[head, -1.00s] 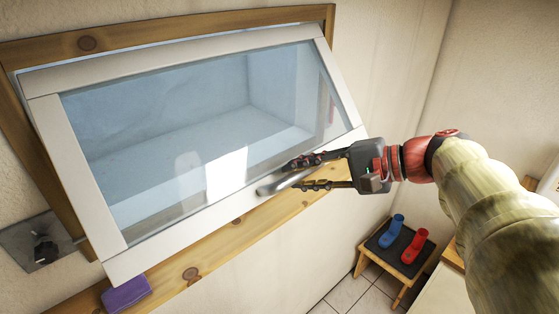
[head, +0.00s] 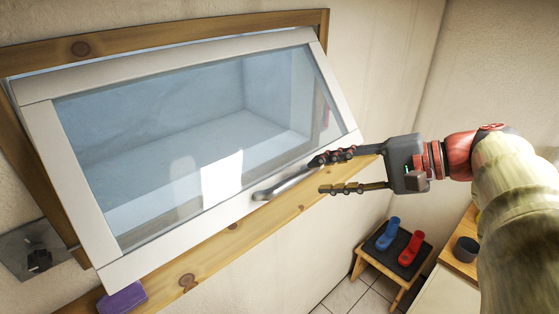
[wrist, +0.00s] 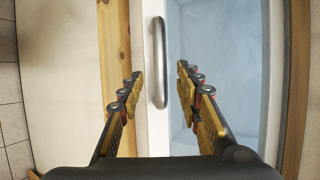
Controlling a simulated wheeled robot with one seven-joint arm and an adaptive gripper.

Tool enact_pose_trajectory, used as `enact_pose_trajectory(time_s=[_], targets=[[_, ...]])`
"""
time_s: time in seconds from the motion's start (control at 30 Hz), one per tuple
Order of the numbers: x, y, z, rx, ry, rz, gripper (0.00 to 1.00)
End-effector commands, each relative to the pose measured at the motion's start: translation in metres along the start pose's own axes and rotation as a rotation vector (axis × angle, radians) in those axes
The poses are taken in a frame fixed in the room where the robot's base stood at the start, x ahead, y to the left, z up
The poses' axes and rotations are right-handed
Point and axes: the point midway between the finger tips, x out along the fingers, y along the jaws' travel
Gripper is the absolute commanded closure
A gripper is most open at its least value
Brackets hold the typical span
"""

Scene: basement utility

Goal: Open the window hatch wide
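The window hatch (head: 62,170) is a white frame with a glass pane. It is hinged at its top and tilted out from its wooden surround, with its lower edge away from the wall. A grey metal bar handle (head: 286,184) is on its lower rail; it also shows in the wrist view (wrist: 158,62). My gripper (head: 334,174) is open and empty, to the right of the handle's end. In the wrist view the handle lies ahead, between the lines of the two spread fingers (wrist: 160,85), and neither finger is closed on it.
A wooden sill (head: 215,243) runs below the hatch, with a purple block (head: 122,298) at its left end. A grey wall plate with a black knob (head: 38,258) is at left. A low stool (head: 402,250) holding a blue and a red object stands at lower right.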

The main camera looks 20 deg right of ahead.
Motion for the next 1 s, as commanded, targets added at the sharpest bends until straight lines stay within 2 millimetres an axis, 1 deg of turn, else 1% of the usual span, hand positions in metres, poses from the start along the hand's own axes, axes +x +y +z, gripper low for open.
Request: enact_pose_trajectory(time_s=[0.03, 0.2, 0.4, 1.0], targets=[[-0.010, 0.000, -0.002, 0.001, 0.006, 0.000, 0.66], [-0.033, 0.000, -0.001, 0.002, 0.003, 0.001, 0.66], [-0.047, 0.000, 0.000, 0.000, 0.001, 0.000, 0.66], [-0.048, 0.001, 0.000, -0.001, -0.002, 0.001, 0.66]])
